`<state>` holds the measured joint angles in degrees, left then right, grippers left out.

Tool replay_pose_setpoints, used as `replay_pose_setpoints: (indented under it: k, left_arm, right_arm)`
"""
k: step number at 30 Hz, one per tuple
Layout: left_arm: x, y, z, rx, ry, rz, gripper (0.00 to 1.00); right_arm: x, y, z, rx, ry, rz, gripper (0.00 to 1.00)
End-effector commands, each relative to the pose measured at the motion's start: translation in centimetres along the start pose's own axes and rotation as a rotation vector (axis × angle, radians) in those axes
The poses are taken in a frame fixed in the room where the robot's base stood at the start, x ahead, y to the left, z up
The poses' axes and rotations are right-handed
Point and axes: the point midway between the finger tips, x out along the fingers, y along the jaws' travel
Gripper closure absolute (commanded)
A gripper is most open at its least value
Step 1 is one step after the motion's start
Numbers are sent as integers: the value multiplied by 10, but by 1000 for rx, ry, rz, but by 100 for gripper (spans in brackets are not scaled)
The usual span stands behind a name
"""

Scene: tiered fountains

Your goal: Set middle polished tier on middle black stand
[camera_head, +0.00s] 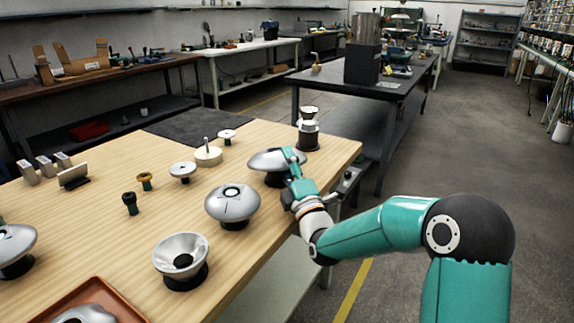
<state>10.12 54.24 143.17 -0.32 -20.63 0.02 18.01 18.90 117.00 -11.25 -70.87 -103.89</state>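A polished domed tier (265,160) sits at or just over a black stand (273,180) near the table's right edge. My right gripper (294,170) is at this tier's right rim, with its fingers overlapping the rim; whether they grip it is too small to tell. A second polished tier (232,200) with a dark centre rests on a black stand (234,224) to the front left. A polished bowl-shaped tier (172,253) rests on a black stand (188,281) farther forward. My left gripper is not in view.
A silver and black piece (308,135) stands behind the gripper. Small knobs (130,203), discs (182,169) and metal blocks (45,166) stand to the left. Another tier (14,240) is at the left edge. A brown tray (125,305) holds a polished part.

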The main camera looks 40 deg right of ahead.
Motion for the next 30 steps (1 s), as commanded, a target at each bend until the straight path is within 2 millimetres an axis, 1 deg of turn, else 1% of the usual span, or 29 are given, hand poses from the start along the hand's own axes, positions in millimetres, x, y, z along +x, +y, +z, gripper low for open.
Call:
replay_pose_setpoints:
  k: [5, 8, 11, 18, 21, 25, 30]
  left_arm:
    - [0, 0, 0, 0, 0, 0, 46]
    - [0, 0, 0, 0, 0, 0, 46]
    - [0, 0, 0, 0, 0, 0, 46]
    - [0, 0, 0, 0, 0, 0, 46]
    - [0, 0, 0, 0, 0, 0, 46]
    - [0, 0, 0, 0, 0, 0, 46]
    - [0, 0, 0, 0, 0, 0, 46]
  right_arm:
    - [-4, -1, 0, 0, 0, -2, 45]
    - [-13, -1, 0, 0, -1, -2, 45]
    - [-28, -1, 0, 0, 0, -3, 45]
    - [-78, -2, 0, 0, 0, -5, 45]
    - [-95, -2, 0, -1, -1, -3, 45]
    - [-111, -2, 0, 0, 0, -2, 45]
    - [-120, -1, 0, 0, 0, 0, 45]
